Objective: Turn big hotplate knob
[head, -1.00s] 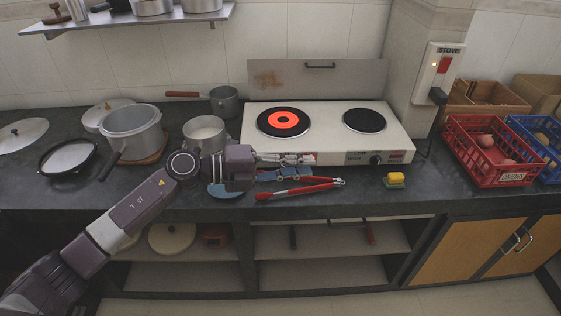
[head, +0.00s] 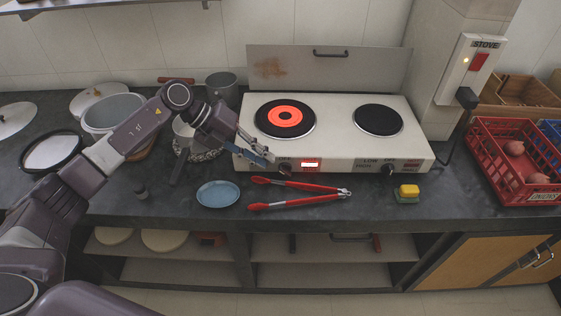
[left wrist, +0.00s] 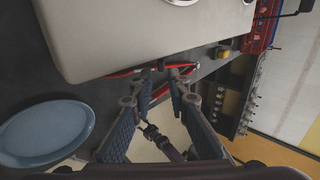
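The white two-plate hotplate (head: 345,150) stands on the dark counter. Its big left plate (head: 285,118) has a glowing orange-red centre. The left front knob (head: 285,168) sits beside a lit red display (head: 310,164). The small plate (head: 379,120) is dark, with its knob (head: 388,168) at the front right. My left gripper (head: 268,157) is open at the hotplate's left front, close to the left knob; I cannot tell whether it touches. The left wrist view shows its two fingers (left wrist: 168,72) apart and empty, by the hotplate's edge. My right gripper is not in view.
Red tongs (head: 300,188), a blue plate (head: 218,194) and a yellow-green sponge (head: 408,192) lie on the counter in front. Pots stand at left behind my arm. A red crate (head: 505,165) and the stove switch (head: 478,63) are at right.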

